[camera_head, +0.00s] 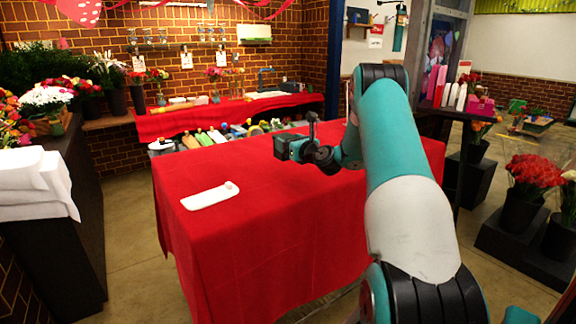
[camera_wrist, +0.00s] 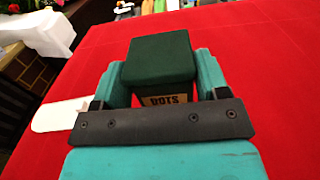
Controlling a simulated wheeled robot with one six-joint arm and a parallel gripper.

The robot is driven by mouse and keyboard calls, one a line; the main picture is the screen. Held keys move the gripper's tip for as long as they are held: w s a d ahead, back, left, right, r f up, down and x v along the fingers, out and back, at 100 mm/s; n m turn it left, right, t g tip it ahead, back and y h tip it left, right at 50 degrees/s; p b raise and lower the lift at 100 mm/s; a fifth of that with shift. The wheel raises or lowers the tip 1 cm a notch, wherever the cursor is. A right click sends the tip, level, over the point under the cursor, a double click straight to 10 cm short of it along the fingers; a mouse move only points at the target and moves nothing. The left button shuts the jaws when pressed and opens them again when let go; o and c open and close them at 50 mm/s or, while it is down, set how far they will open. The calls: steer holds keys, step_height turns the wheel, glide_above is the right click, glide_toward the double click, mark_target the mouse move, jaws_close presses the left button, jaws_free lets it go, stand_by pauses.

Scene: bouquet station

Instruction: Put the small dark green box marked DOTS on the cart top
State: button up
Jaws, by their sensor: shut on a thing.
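The small dark green box (camera_wrist: 160,58) sits between the fingers of my gripper (camera_wrist: 157,78) in the wrist view, with part of its DOTS label showing. My gripper is shut on it, one teal finger on each side. In the head view my gripper (camera_head: 290,148) is over the far part of a red-covered table (camera_head: 270,205); I cannot make out the box clearly there. Whether the box touches the cloth is unclear. I cannot identify a separate cart top in these views.
A white flat dish (camera_head: 210,196) lies on the left part of the red cloth; its edge also shows in the wrist view (camera_wrist: 62,114). The near cloth is clear. A dark counter with white folded cloths (camera_head: 35,185) stands left. Red flowers (camera_head: 533,175) stand right.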

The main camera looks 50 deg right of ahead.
step_height(320, 180, down, 8)
steer(key=shift+r, duration=0.25)
steer(key=shift+f, duration=0.15)
steer(key=o, duration=1.1)
steer(key=shift+c, duration=0.2)
